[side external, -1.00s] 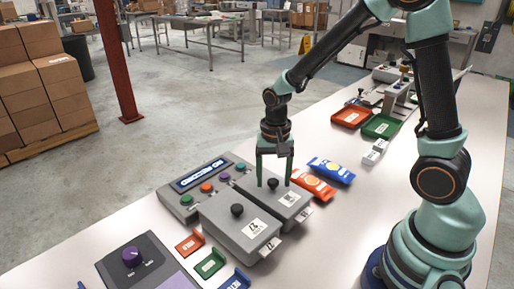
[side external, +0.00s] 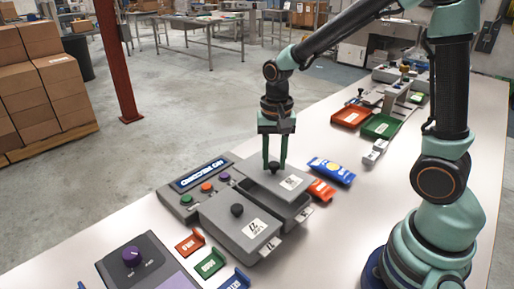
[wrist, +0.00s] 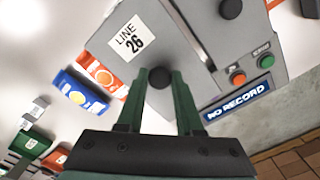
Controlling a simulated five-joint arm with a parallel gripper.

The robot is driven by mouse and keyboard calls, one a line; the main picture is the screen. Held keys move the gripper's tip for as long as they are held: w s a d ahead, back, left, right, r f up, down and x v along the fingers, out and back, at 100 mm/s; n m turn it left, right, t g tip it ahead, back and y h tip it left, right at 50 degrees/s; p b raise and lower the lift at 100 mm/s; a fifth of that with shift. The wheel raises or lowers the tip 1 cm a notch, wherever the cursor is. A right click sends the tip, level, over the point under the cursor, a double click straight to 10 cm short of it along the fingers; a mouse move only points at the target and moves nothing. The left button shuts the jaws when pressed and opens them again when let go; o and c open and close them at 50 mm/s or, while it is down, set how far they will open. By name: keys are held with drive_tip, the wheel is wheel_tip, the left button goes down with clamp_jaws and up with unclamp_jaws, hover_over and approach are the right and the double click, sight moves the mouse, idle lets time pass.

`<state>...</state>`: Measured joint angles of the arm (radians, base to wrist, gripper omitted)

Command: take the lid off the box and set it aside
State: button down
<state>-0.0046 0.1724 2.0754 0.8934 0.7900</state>
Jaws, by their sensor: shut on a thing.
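My gripper (side external: 274,166) is shut on the black knob of a grey lid (side external: 268,184) with a white label. In the wrist view the fingertips (wrist: 160,82) are either side of that knob, and the lid's label (wrist: 126,38) reads LINE 26. The lid is raised above its grey box (side external: 292,216), whose open top shows beneath it. Part of the box's inside is hidden by the lid. A second grey box (side external: 228,226) stands beside it with its own knobbed lid on.
A panel with buttons and a lit display (side external: 200,176) stands behind the boxes. Red (side external: 351,116) and green (side external: 382,127) trays stand farther right. Small coloured holders (side external: 210,263) are in front.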

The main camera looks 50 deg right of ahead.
sight(274, 164)
wheel_tip(274, 164, up, 14)
drive_tip(key=w+d+f, duration=0.3)
drive_tip(key=w+d, duration=1)
wheel_tip(274, 164, down, 19)
drive_tip(key=shift+f, duration=0.1)
drive_tip(key=shift+f, duration=0.1)
drive_tip(key=shift+f, duration=0.4)
drive_tip(key=c, duration=0.6)
unclamp_jaws()
drive_tip(key=shift+o, duration=0.2)
drive_tip(key=shift+r, duration=0.1)
